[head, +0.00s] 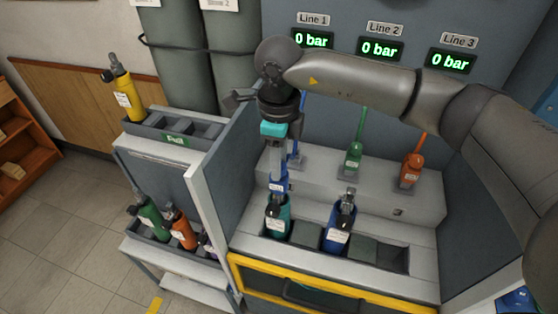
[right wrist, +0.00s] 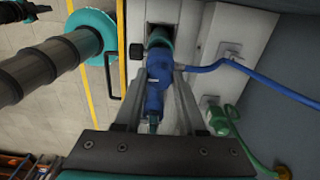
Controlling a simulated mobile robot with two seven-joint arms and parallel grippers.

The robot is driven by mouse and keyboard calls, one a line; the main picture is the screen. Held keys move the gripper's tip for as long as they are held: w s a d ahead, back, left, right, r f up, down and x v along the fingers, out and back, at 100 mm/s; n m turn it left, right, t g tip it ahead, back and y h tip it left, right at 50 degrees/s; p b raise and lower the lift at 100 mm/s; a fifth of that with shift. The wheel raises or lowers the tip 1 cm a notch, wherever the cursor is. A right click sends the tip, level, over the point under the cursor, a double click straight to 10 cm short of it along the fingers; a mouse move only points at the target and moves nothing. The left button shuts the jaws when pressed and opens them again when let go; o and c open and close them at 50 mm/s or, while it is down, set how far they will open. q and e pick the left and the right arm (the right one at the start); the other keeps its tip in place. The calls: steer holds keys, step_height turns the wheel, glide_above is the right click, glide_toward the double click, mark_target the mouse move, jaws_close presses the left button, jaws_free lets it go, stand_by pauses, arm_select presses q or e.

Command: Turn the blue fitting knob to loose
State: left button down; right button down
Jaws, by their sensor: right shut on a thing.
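The blue fitting (head: 278,186) sits on top of the teal cylinder (head: 278,224), which stands upright in the left slot of the bench. In the right wrist view the blue fitting (right wrist: 155,92) lies between the two fingers of my right gripper (right wrist: 160,75), with the teal cylinder top (right wrist: 159,38) just beyond it. In the head view my right gripper (head: 279,178) points down and is shut on the fitting. A blue hose (right wrist: 225,68) leads away from the fitting. The knob's exact setting cannot be read.
A blue cylinder (head: 338,232) stands upright in a slot to the right. Green (head: 353,158) and orange (head: 412,170) fittings rest on the ledge behind. A grey partition (head: 225,165) rises close to the left. Three displays read 0 bar.

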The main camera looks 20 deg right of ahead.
steer(key=shift+c, duration=2.4)
jaws_free()
step_height(320, 180, up, 15)
steer(key=shift+r, duration=0.15)
